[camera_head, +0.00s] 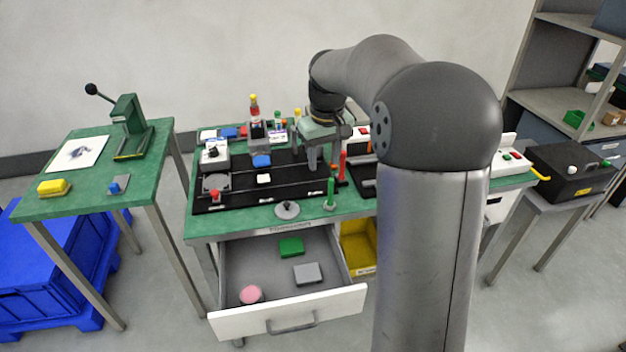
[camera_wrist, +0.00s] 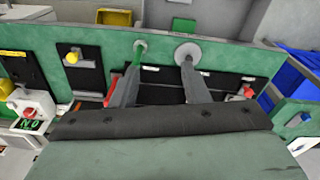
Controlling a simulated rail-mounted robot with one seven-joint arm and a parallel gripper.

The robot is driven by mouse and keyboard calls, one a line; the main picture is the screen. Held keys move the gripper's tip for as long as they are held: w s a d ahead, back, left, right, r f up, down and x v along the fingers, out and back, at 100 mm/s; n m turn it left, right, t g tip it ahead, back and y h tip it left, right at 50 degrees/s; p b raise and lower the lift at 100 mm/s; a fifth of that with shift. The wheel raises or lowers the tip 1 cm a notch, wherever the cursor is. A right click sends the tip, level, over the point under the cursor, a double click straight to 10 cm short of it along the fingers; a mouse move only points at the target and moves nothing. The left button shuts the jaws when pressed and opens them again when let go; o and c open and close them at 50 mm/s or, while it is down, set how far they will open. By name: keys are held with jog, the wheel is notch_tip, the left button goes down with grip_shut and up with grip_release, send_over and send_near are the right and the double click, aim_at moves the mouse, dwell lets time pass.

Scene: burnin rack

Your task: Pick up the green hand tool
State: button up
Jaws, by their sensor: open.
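The green hand tool (camera_head: 330,193) stands upright near the front edge of the green bench, right of a grey round-based piece (camera_head: 287,209). In the wrist view the tool (camera_wrist: 139,53) shows just beyond the left finger, which hides part of it. My gripper (camera_head: 322,162) is above the bench, behind the tool in the head view, pointing down. In the wrist view its two fingers (camera_wrist: 162,70) are spread apart with nothing between them. The right finger overlaps the grey round-based piece (camera_wrist: 187,50). Whether a finger touches the tool cannot be told.
A red upright tool (camera_head: 342,165) stands close behind the green one. Black fixtures (camera_head: 240,195) with a red knob fill the bench to the left. An open drawer (camera_head: 290,318) below holds a green block, a grey block and a pink disc. A yellow bin (camera_head: 358,245) sits beside it.

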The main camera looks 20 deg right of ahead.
send_over(330, 187)
jog(key=f, duration=0.7)
jog(key=d+f+p, duration=0.1)
jog(key=f, duration=0.3)
jog(key=shift+w+f, duration=0.35)
jog(key=shift+w, duration=0.05)
jog(key=shift+a+f+p, duration=0.15)
jog(key=shift+f+p, duration=0.15)
jog(key=shift+f, duration=1.05)
jog(key=shift+a+f+p, duration=0.1)
jog(key=shift+f+p, duration=0.15)
jog(key=shift+f, duration=1.05)
grip_shut()
